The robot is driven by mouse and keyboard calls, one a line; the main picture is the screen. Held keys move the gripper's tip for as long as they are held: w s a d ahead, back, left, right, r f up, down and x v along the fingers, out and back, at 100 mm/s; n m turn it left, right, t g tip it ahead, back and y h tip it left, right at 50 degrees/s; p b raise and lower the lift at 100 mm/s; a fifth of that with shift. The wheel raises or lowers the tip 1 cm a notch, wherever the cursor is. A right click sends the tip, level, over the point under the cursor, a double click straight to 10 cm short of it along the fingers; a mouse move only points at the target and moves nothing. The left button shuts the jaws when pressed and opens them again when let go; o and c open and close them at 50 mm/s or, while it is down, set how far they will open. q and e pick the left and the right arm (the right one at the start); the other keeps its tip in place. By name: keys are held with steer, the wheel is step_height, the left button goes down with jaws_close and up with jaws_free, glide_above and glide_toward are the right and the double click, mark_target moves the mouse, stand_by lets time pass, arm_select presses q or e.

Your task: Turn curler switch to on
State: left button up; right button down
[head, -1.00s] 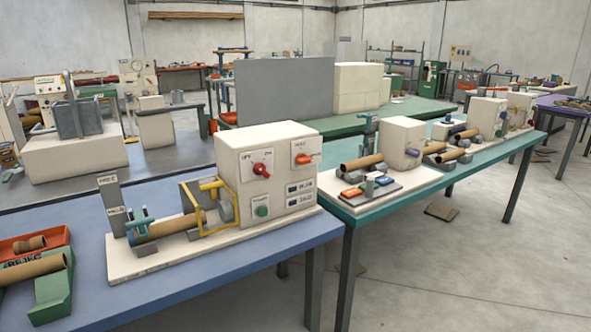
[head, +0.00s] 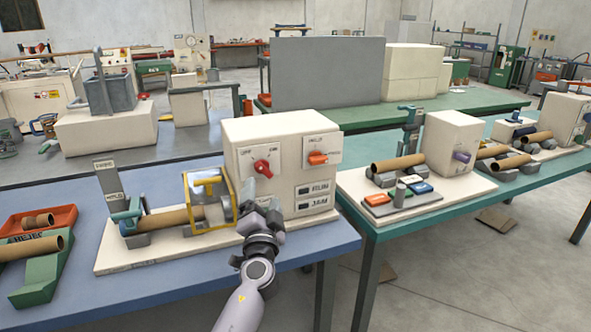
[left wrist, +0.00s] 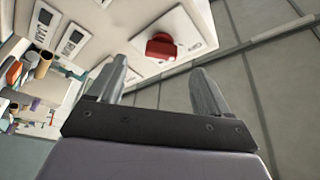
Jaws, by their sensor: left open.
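A cream machine box (head: 240,137) on the blue bench has a red rotary switch (head: 263,168) on a white plate marked OFF at left and what reads as ON at right. The handle's exact setting is hard to tell. My left gripper (head: 262,212) is open and empty, in front of the box and below the red switch in the head view. In the left wrist view the red switch (left wrist: 162,47) shows beyond the gap between the open fingers (left wrist: 160,85), apart from them. My right gripper is not in view.
An orange switch (head: 318,158) and two label plates (head: 314,189) are on the same box face. A yellow guard frame (head: 222,187) and a cardboard tube (head: 172,219) stand left of my gripper. A red tray (head: 38,222) lies at far left.

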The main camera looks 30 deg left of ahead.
mark_target(264, 173)
arm_select(q)
steer(key=shift+d+r+p+x, duration=0.15)
steer(key=shift+p+x, duration=0.15)
steer(key=shift+x, duration=1.6)
steer(key=shift+d+r+p+x, duration=0.15)
steer(key=shift+p+x, duration=0.15)
steer(key=shift+x, duration=1.55)
steer(key=shift+a, duration=0.1)
steer(key=c, duration=1)
